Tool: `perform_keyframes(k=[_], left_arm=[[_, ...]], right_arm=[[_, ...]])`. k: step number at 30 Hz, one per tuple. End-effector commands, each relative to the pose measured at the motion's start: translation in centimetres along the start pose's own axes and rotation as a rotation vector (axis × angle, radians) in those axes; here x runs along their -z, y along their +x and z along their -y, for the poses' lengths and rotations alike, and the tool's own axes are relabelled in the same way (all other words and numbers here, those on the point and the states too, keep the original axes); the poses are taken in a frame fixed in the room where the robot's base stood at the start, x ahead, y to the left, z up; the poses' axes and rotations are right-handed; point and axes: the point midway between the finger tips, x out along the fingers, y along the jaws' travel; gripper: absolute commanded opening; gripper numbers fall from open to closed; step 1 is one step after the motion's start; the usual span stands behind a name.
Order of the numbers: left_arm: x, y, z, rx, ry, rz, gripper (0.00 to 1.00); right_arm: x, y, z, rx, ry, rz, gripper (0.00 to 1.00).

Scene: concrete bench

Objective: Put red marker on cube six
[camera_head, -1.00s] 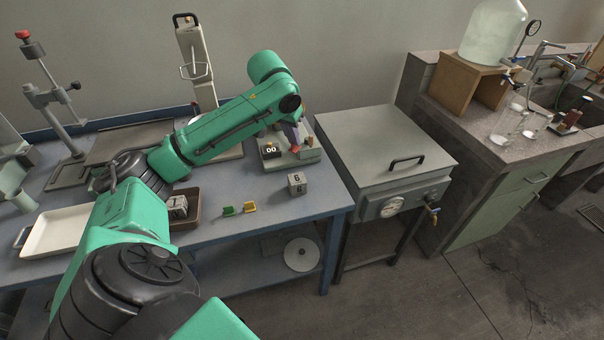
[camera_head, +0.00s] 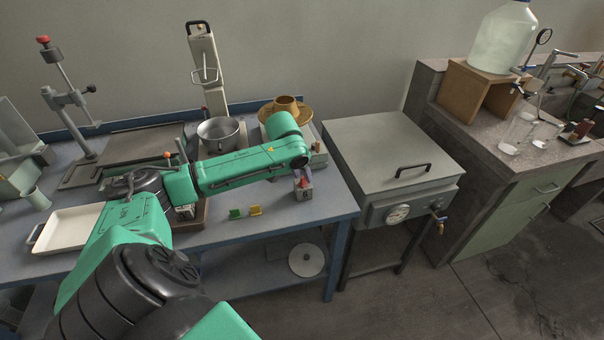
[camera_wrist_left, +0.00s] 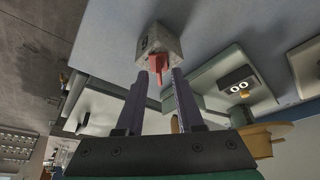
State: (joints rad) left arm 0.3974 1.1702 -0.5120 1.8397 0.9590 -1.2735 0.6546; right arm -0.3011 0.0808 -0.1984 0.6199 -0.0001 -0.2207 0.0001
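The grey cube six (camera_head: 305,194) stands near the right front edge of the blue bench. The red marker (camera_head: 303,183) is at its top and appears to touch it. In the left wrist view the red marker (camera_wrist_left: 158,64) lies against the cube (camera_wrist_left: 158,43), just past the fingertips. My left gripper (camera_wrist_left: 161,74) is right above the cube, its two fingers apart on either side of the marker, with gaps showing beside the marker's narrow part. The arm hides part of this in the head view. My right gripper is not in view.
A green marker (camera_head: 235,213) and a yellow marker (camera_head: 255,210) lie on the bench left of the cube. A pot (camera_head: 219,131), a brown tray (camera_head: 203,218) and a white tray (camera_head: 68,229) stand further left. A grey lidded box (camera_head: 385,150) stands to the right.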

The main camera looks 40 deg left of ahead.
Motion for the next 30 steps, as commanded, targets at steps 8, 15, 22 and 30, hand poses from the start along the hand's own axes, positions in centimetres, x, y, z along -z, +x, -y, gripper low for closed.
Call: perform_keyframes(k=[8,15,22,30], left_arm=[[0.1,-0.2,0.0,0.0,0.0,-0.001,0.35],[0.2,-4.0,0.1,0.005,0.003,-0.003,0.35],[0.1,-9.9,0.1,0.006,0.002,-0.002,0.35],[0.1,-12.3,0.0,0.0,0.0,0.001,0.35]], right_arm=[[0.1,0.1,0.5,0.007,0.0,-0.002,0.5],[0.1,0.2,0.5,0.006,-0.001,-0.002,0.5],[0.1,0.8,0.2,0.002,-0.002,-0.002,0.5],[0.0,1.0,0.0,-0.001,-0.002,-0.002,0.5]])
